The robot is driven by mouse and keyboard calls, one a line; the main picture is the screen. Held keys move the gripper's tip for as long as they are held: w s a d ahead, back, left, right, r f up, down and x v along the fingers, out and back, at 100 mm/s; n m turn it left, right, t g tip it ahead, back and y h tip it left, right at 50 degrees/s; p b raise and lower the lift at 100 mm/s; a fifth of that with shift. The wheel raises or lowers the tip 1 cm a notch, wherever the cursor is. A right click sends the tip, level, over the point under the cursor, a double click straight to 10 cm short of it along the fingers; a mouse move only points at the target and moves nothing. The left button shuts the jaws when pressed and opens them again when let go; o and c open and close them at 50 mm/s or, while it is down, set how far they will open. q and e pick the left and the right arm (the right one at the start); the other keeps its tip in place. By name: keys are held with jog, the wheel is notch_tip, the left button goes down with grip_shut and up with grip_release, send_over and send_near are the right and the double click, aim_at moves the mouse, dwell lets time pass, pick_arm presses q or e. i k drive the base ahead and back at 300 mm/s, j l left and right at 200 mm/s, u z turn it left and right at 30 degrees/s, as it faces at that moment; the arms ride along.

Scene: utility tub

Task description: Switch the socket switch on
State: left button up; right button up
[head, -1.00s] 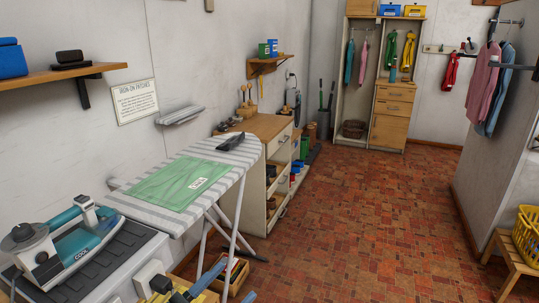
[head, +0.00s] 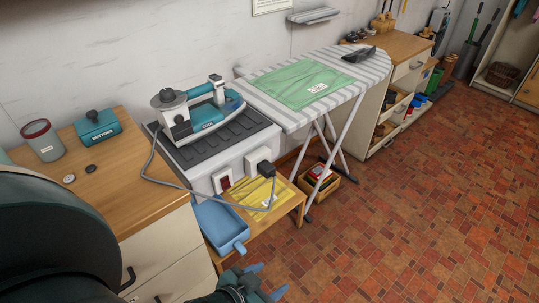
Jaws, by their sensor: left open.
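My right gripper is not in view.
A blue tray (head: 220,226) and a yellow sheet (head: 262,194) lie on a low wooden shelf (head: 287,208) below the switch. The wooden counter (head: 140,190) is at left. The ironing board (head: 350,75) stands behind to the right. The brick-patterned floor (head: 400,220) at right is clear.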

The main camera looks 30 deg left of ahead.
aim_at(225, 184)
jog(key=u, duration=1.25)
